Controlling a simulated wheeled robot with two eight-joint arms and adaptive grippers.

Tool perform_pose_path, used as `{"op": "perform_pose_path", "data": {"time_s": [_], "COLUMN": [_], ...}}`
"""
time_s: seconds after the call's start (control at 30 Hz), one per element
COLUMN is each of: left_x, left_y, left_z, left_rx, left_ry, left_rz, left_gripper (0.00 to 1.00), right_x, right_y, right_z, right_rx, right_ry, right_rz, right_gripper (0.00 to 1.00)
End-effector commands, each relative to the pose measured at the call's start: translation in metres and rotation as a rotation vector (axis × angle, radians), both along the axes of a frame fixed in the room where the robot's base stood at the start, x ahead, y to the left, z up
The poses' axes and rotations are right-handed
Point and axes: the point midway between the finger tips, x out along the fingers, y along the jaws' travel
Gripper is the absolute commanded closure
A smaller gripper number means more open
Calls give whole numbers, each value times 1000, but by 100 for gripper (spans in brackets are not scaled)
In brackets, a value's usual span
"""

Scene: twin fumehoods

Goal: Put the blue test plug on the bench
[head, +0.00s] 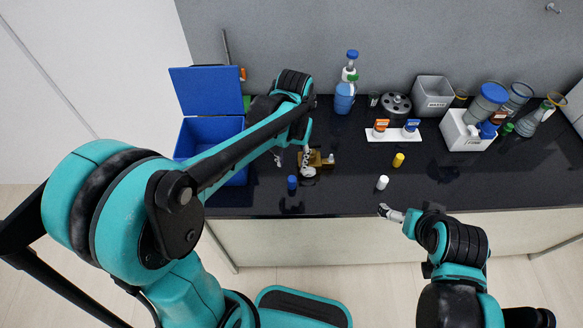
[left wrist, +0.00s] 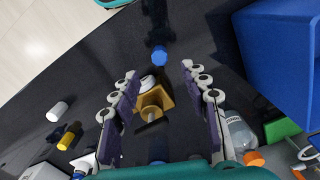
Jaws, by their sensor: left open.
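The blue test plug (head: 292,183) stands on the black bench (head: 340,199) near its front edge. It also shows in the left wrist view (left wrist: 159,56), beyond the fingertips and roughly in line with the gap between them. My left gripper (head: 293,161) is open and empty over the bench, just behind the plug in the head view; its spread fingers show in the left wrist view (left wrist: 159,72). A brass-coloured block (head: 318,160) is beside and partly behind its fingers. My right gripper (head: 390,213) is at the bench's front edge; its jaw state is unclear.
An open blue bin (head: 208,135) is at the left. A white tray with small bottles (head: 394,136) and a white caddy (head: 462,135) are further back. Bare bench lies between the blue and white plugs.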

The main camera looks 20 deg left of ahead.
Motion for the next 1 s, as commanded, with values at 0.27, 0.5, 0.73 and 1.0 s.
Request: {"op": "perform_pose_path", "data": {"time_s": [0.27, 0.5, 0.73, 1.0], "left_x": [-8, -54, -93, -107], "left_y": [4, 25, 41, 48], "left_z": [25, 51, 55, 51], "left_rx": [-5, -22, -21, -14], "left_ry": [-41, -289, -538, -659], "left_rz": [2, 11, 18, 18], "left_gripper": [55, 55, 55, 55], "right_x": [0, 0, 0, 0], "right_y": [0, 0, 0, 0], "right_z": [5, 4, 4, 4], "right_rx": [0, 0, 0, 0], "right_ry": [0, 0, 0, 0], "right_rz": [0, 0, 0, 0], "right_gripper": [0, 0, 0, 0]}}
